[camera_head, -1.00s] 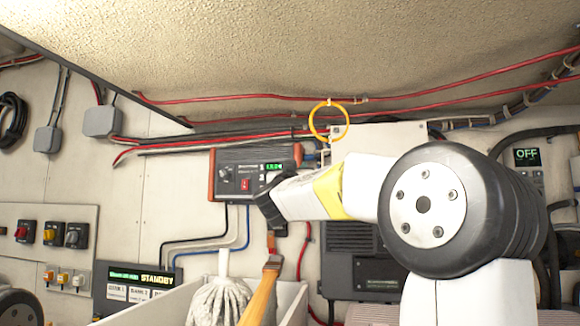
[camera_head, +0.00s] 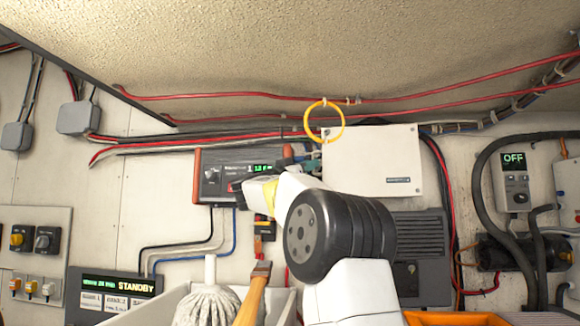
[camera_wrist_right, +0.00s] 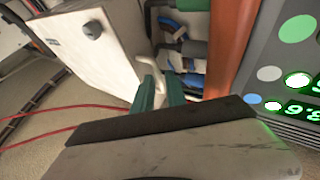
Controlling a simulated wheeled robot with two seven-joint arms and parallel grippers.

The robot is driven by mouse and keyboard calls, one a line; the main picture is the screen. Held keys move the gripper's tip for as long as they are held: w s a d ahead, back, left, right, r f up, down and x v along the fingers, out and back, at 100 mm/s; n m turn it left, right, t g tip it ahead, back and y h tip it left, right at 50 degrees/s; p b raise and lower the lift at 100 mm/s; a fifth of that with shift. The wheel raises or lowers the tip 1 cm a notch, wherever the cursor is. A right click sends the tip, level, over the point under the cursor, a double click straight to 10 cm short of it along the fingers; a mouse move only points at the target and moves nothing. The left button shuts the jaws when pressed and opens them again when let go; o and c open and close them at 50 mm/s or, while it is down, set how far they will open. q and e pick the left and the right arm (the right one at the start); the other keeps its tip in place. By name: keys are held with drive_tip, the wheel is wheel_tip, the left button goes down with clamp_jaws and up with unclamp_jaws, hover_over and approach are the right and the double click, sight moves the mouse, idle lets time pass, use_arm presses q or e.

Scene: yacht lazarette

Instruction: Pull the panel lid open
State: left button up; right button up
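A white box panel with a flat front lid (camera_head: 372,165) is mounted on the back wall, right of centre. Its lid looks closed in the head view. In the right wrist view a white panel face with a round grey fastener (camera_wrist_right: 95,45) shows at upper left, tilted. My left gripper is out of view.
A grey device with orange sides and a green display (camera_head: 212,172) is behind my right gripper. A yellow ring (camera_head: 324,138) hangs at the box's upper left. A mop (camera_head: 208,300) and an orange-handled tool (camera_head: 254,295) stand below. Hoses (camera_head: 490,200) run at right.

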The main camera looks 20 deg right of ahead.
drive_tip(key=shift+d, duration=0.1)
clamp_jaws()
idle(1.4)
